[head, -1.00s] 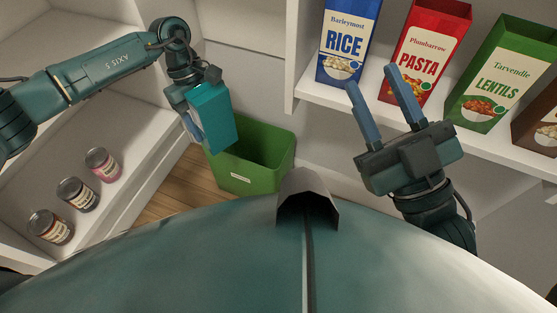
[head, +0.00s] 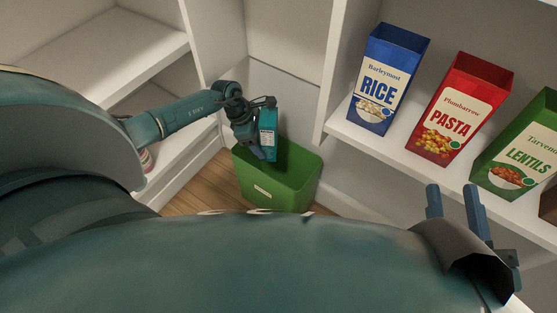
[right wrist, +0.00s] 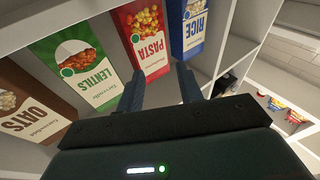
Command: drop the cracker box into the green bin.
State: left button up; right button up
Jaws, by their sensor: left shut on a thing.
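The teal cracker box (head: 268,132) is in the head view, held upright by my left gripper (head: 258,148), which is shut on it. The box is over the back part of the open green bin (head: 275,192), which stands on the wooden floor. I cannot tell whether the box's lower end is below the bin's rim, as the gripper hides part of it. My right gripper (head: 455,204) is open and empty in front of the shelf; its two fingers also show apart in the right wrist view (right wrist: 160,88).
A blue rice box (head: 388,82), a red pasta box (head: 459,112) and a green lentils box (head: 520,150) stand on the white shelf (head: 400,160) at right. A brown oats box (right wrist: 30,105) shows in the right wrist view. White shelving (head: 130,45) is at left.

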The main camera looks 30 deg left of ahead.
pick_arm(q)
jog(key=shift+f+b, duration=0.95)
jog(key=shift+f, duration=0.7)
jog(key=o, duration=1.2)
pick_arm(e)
jog(key=r, duration=0.1)
jog(key=w+r+n+t+y, duration=0.1)
jog(key=shift+d+r+n+y, duration=0.15)
jog(key=shift+r+n+y, duration=0.15)
jog(key=shift+r, duration=0.05)
pick_arm(q)
notch_tip(320, 180, up, 10)
jog(key=p, duration=0.4)
jog(key=shift+p, duration=0.3)
pick_arm(e)
jog(key=f+h, duration=0.1)
jog(key=s+f+m+g+h, duration=0.1)
jog(key=shift+f, duration=0.3)
